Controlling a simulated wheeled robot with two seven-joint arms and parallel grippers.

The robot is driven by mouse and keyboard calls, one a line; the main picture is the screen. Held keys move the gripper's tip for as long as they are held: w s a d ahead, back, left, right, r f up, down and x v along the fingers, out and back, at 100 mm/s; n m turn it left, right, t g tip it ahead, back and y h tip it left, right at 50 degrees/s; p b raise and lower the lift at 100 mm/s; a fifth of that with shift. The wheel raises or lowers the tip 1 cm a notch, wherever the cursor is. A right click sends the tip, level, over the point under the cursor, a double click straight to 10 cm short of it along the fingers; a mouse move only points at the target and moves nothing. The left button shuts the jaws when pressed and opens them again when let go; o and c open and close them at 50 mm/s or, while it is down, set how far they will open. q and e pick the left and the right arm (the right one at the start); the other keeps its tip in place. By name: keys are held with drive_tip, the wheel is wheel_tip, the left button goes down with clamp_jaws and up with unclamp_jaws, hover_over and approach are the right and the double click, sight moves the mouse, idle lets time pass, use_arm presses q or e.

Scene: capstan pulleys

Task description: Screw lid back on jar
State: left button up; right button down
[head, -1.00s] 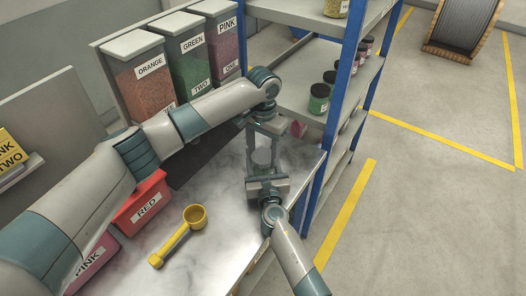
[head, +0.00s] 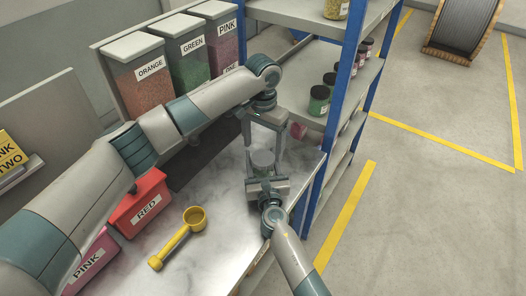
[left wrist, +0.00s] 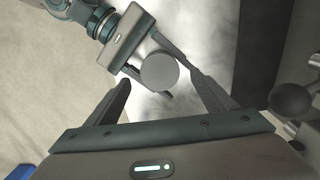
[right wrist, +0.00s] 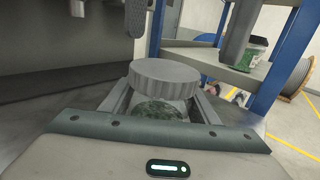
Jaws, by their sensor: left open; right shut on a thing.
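A small clear jar with green contents (right wrist: 160,107) wears a grey ridged lid (right wrist: 165,73). The lid sits level on the jar's mouth in the right wrist view; how tightly it is screwed cannot be told. My right gripper (head: 263,177) is shut around the jar's body and holds it upright near the right end of the table. My left gripper (head: 264,145) is open above the jar, fingers pointing down and apart from the lid. In the left wrist view the round lid top (left wrist: 159,71) lies between and beyond its spread fingers.
A yellow scoop (head: 180,238) and a red bin (head: 137,205) lie on the marble table (head: 225,240). Orange, green and pink bins stand at the back. A blue-posted shelf (head: 335,110) with several jars (head: 319,100) stands close on the right.

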use_arm(q)
wheel_tip(320, 180, up, 8)
drive_tip(key=shift+r, duration=0.2)
use_arm(e)
drive_tip(key=c, duration=0.6)
unclamp_jaws()
drive_tip(key=shift+s, duration=0.15)
drive_tip(key=shift+s+d, duration=0.1)
drive_tip(key=shift+s, duration=0.5)
drive_tip(key=s, duration=0.4)
drive_tip(key=s+d, duration=0.1)
drive_tip(key=s, duration=0.4)
drive_tip(key=s+d, duration=0.1)
drive_tip(key=s, duration=0.4)
drive_tip(key=shift+s+d+f, duration=0.1)
drive_tip(key=shift+s, duration=0.1)
use_arm(q)
drive_tip(key=shift+f, duration=0.2)
use_arm(e)
drive_tip(key=shift+s+d, duration=0.1)
drive_tip(key=shift+s, duration=0.55)
use_arm(q)
drive_tip(key=shift+f, duration=0.1)
